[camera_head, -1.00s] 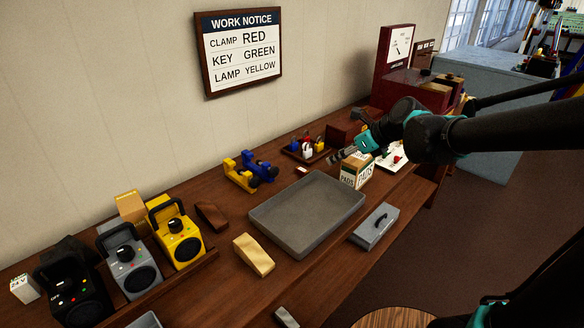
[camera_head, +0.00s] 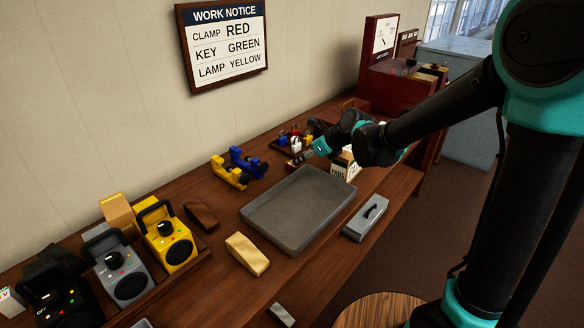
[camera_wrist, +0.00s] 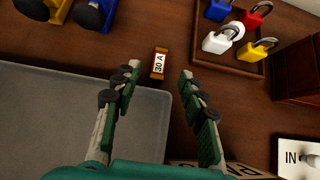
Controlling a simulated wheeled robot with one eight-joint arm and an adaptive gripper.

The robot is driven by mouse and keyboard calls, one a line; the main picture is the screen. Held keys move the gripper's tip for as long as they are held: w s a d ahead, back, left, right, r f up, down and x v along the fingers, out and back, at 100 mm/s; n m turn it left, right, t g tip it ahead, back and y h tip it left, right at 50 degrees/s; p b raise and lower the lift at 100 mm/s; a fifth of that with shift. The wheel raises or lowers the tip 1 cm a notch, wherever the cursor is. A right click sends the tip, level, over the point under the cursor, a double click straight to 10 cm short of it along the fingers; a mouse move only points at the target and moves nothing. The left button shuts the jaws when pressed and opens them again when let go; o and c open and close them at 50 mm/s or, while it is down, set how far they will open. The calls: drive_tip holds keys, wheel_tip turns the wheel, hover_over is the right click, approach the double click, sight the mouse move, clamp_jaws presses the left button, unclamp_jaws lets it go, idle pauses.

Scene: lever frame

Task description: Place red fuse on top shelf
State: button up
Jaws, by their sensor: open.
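A small fuse (camera_wrist: 159,63) marked "30 A" lies on the wooden bench in the wrist view. In the head view my gripper (camera_head: 301,157) is over the bench behind the grey tray, and the fuse cannot be made out there. No top shelf can be clearly identified.
The grey tray (camera_wrist: 60,125) lies left of the fuse. A wooden tray (camera_wrist: 238,62) of padlocks is at the right. A PADS box (camera_head: 342,167) stands close to my wrist. Yellow and blue clamps (camera_head: 230,172) lie behind the grey tray.

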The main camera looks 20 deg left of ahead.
sight(288, 162)
drive_tip(key=shift+x, duration=0.8)
drive_tip(key=a+f, duration=0.1)
drive_tip(key=w+a+f, duration=0.1)
drive_tip(key=a, duration=0.1)
drive_tip(key=shift+w+a, duration=0.1)
drive_tip(key=shift+w, duration=0.05)
drive_tip(key=shift+w+a+f, duration=0.2)
drive_tip(key=shift+a+f, duration=0.2)
clamp_jaws()
